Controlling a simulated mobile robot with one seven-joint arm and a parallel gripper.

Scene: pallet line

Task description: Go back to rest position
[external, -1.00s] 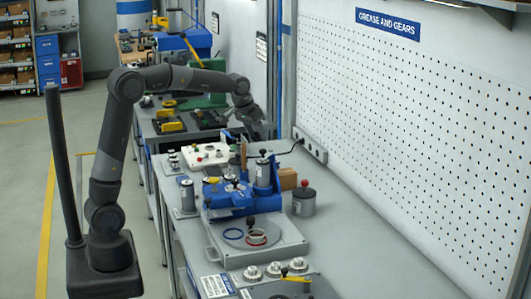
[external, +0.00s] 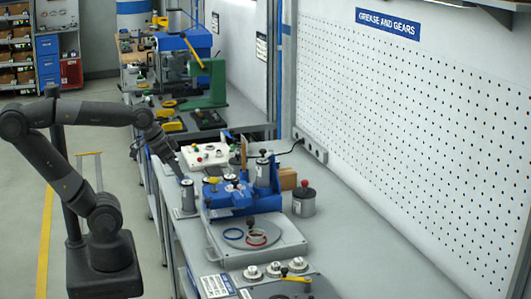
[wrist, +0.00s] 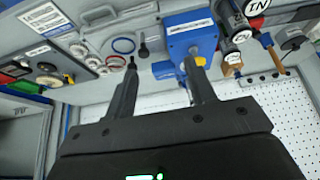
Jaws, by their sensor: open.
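My arm comes in from the left in the external view, bent high at the elbow. My gripper (external: 180,176) points down and right at the bench's near edge, just above a grey cylinder (external: 187,198); I cannot tell whether it touches it. In the wrist view, the two dark fingers of my gripper (wrist: 160,68) stand apart with nothing between them.
The grey bench (external: 345,225) carries a blue fixture (external: 228,197), a grey plate (external: 222,240) with blue and red rings, a white button panel (external: 207,155) and a red-knobbed pot (external: 304,202). A pegboard wall (external: 420,130) bounds the right. Open floor lies left.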

